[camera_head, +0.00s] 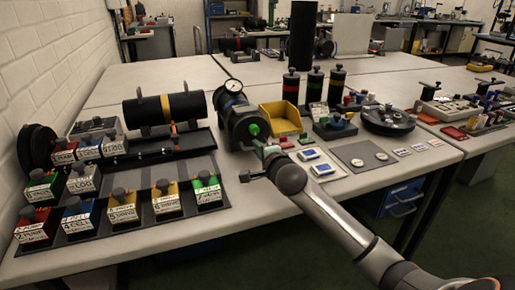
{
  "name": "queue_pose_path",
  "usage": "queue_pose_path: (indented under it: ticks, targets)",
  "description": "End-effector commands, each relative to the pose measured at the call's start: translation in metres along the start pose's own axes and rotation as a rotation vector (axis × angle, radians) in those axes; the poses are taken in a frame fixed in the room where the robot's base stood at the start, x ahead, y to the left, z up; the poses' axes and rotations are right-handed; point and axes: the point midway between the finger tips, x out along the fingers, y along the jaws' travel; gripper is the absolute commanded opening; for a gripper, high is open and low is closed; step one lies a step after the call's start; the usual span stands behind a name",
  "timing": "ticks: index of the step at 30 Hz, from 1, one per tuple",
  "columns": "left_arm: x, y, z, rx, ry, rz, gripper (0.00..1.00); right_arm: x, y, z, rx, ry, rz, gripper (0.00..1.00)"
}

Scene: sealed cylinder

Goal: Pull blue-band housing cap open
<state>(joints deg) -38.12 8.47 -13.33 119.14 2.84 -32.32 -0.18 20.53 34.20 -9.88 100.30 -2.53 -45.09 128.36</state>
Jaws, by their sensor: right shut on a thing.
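A dark round housing (235,123) lies on its side near the table's middle, with a white-faced gauge (233,86) on top. A bluish band (229,101) shows faintly behind its front. Its front end, the cap side, faces me and carries a bright green knob (254,129). My right gripper (262,150) reaches in from the lower right and is shut at the green knob; the exact contact is small and partly hidden. The cap looks seated against the housing, but I cannot tell if there is a gap. My left gripper is not in view.
A yellow bin (282,118) stands close to the right of the housing. Three banded black cylinders (315,85) stand behind the bin. Left are a large black cylinder (166,109) on a stand and several labelled boxes (122,208). Bare tabletop (215,222) lies in front.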

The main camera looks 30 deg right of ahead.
Motion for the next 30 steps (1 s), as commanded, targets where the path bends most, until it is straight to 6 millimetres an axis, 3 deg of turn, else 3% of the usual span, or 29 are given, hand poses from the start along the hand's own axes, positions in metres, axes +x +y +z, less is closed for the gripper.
queue_pose_path:
  ticks: [5, 21, 30]
  targets:
    - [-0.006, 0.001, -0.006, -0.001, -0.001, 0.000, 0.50, -0.020, 0.005, 0.001, 0.003, -0.002, 0.006, 0.00]
    - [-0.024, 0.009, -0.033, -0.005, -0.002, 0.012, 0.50, -0.125, 0.027, 0.000, 0.006, 0.002, 0.009, 0.00]
    - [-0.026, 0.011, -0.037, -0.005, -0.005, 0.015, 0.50, -0.153, 0.034, 0.000, 0.002, 0.002, 0.004, 0.00]
